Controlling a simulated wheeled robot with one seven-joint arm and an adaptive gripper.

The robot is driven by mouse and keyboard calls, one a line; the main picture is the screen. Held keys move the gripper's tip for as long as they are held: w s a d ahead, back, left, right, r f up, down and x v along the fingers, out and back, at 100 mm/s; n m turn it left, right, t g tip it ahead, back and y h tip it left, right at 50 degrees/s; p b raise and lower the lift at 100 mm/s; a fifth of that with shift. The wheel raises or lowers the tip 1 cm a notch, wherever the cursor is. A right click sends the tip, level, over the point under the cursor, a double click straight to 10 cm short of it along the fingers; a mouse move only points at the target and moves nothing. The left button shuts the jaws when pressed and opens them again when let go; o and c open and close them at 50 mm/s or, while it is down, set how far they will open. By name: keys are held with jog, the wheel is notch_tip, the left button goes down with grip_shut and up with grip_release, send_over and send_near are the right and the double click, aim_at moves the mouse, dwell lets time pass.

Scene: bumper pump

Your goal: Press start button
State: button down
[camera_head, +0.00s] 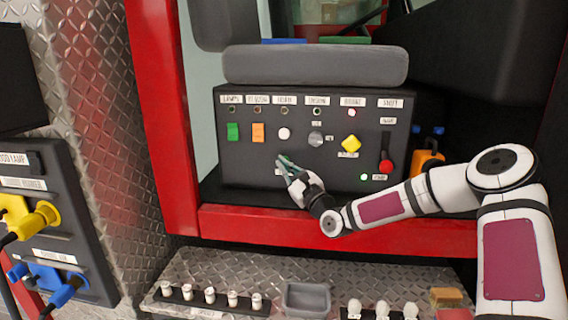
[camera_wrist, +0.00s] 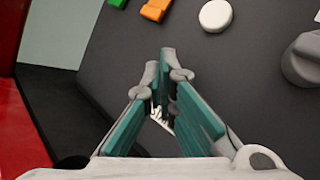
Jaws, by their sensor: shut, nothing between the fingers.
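The dark control panel (camera_head: 335,165) carries several labelled controls; the labels are too small to read surely, so I cannot tell which control is the start button. A round white button (camera_head: 284,133) sits mid-left on the panel and shows at the top of the wrist view (camera_wrist: 215,15). A small green lit spot (camera_head: 364,177) with a label is at the lower right. My gripper (camera_head: 281,158) is shut and empty in front of the lower middle of the panel, below the white button. In the wrist view its teal fingers (camera_wrist: 166,55) hide part of the panel and a white label.
A green switch (camera_head: 233,131) and an orange switch (camera_head: 258,132) lie left of the white button. A grey knob (camera_head: 316,139), a yellow control (camera_head: 351,144) and a red lever (camera_head: 386,165) lie right. A red frame edge (camera_head: 260,224) runs below the panel.

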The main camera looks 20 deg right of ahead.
jog(key=shift+w, duration=0.15)
jog(key=shift+w+d, duration=0.2)
jog(key=shift+w, duration=0.05)
jog(key=shift+w+d+b, duration=0.15)
jog(key=shift+w+b, duration=0.25)
jog(key=shift+b, duration=0.05)
dwell(0.7)
jog(key=shift+s, duration=0.1)
jog(key=shift+s+a+p, duration=0.35)
jog(key=shift+s+p, duration=0.15)
jog(key=shift+s, duration=0.2)
jog(key=shift+s, duration=0.1)
jog(key=s+p, duration=0.1)
jog(key=s+a+p, duration=0.1)
jog(key=s, duration=0.1)
jog(key=s+p, duration=0.1)
jog(key=shift+s+a, duration=0.2)
jog(key=shift+a, duration=0.2)
jog(key=shift+a, duration=0.1)
dwell(0.3)
